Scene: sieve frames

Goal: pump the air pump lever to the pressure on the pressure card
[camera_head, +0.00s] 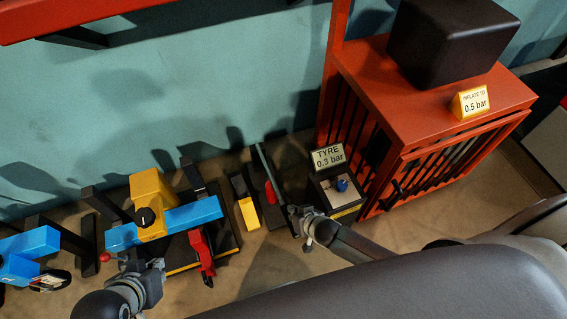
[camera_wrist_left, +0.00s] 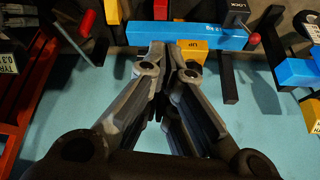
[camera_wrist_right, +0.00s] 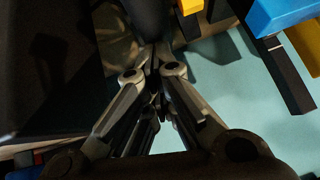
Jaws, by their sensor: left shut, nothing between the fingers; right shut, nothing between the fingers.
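The pressure card (camera_head: 470,103) is yellow and white, reads "INFLATE TO 0.5 bar" and stands on the red cabinet. A sign (camera_head: 328,157) reading "TYRE 0.3 bar" stands on a dark box (camera_head: 352,208) with a blue knob. Left of it, a long thin grey bar (camera_head: 266,168) slants down towards my right gripper; it looks like the pump lever. My right gripper (camera_head: 303,218) is shut and empty near its lower end; I cannot tell if they touch. My left gripper (camera_head: 145,268) is shut and empty, near a blue beam (camera_head: 194,214). It also shows in the left wrist view (camera_wrist_left: 170,62).
The red barred cabinet (camera_head: 420,90) carries a black block (camera_head: 450,45) and stands at the right. A yellow block (camera_head: 152,200), a red handle (camera_head: 201,252) and a red ball knob (camera_head: 104,257) crowd around the blue beam. Another blue beam (camera_head: 30,243) is at far left.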

